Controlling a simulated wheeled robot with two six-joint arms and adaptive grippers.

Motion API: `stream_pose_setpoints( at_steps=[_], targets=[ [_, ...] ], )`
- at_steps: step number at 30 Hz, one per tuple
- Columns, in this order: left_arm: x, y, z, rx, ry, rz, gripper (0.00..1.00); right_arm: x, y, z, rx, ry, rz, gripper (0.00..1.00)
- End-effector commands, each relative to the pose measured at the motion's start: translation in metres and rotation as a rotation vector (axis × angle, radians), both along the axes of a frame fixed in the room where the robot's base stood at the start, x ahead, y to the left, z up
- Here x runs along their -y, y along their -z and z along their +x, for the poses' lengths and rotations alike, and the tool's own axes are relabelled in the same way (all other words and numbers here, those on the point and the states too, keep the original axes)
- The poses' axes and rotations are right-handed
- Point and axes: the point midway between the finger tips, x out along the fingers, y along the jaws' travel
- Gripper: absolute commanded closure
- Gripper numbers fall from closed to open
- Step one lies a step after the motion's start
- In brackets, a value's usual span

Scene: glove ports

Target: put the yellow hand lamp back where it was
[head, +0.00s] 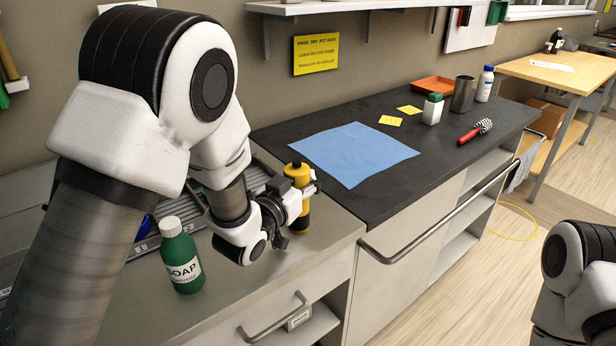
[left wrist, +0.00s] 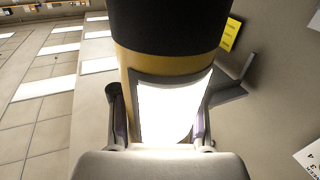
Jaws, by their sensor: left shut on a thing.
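The yellow hand lamp (head: 299,178) is yellow with dark parts and stands about upright over the right end of the steel counter. My left gripper (head: 308,190) is shut around its middle. I cannot tell whether its base touches the counter. In the left wrist view, the lamp (left wrist: 150,62) fills the middle, with a black part, a yellow band and a bright white panel between the fingers of my left gripper (left wrist: 160,125). My right arm shows at the lower right of the head view, but its gripper is out of view.
A green soap bottle (head: 181,256) stands left of the gripper on the steel counter (head: 225,303). A blue cloth (head: 352,153) lies on the dark worktop to the right. Farther back are an orange tray (head: 436,86), a metal cup (head: 463,94), bottles and a red-handled brush (head: 474,131).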

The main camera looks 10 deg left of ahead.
Motion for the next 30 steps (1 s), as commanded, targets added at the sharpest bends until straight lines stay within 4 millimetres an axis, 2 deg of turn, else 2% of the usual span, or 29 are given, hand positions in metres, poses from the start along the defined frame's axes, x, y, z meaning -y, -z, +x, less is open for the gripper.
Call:
stream_pose_setpoints(
  at_steps=[3, 4, 7, 16, 20, 23, 29, 30],
  targets=[
    [0.000, -0.002, 0.000, 0.000, 0.000, 0.000, 1.00, 0.000, -0.002, 0.000, 0.001, 0.000, 0.000, 0.60],
    [0.000, -0.002, 0.000, -0.001, -0.001, 0.000, 0.66, 0.000, -0.002, 0.000, 0.001, 0.000, 0.000, 0.60],
    [0.000, -0.002, 0.000, 0.000, -0.001, 0.000, 0.32, 0.000, -0.002, 0.000, 0.001, 0.000, 0.000, 0.60],
    [0.000, -0.002, 0.000, 0.000, -0.001, 0.000, 0.32, 0.000, -0.002, 0.000, 0.001, 0.000, 0.000, 0.60],
    [-0.003, -0.001, -0.008, 0.000, -0.002, 0.000, 0.32, 0.000, 0.000, 0.000, 0.001, 0.000, 0.000, 0.60],
    [-0.009, 0.000, -0.026, -0.002, -0.002, 0.000, 0.32, 0.000, 0.004, 0.000, 0.001, 0.000, 0.000, 0.60],
    [-0.025, 0.000, -0.081, -0.002, -0.003, -0.004, 0.32, 0.000, 0.015, 0.000, 0.001, 0.000, 0.000, 0.60],
    [-0.028, -0.004, -0.090, -0.003, -0.002, -0.003, 0.32, 0.000, 0.010, 0.000, 0.000, 0.000, 0.000, 0.60]
  ],
)
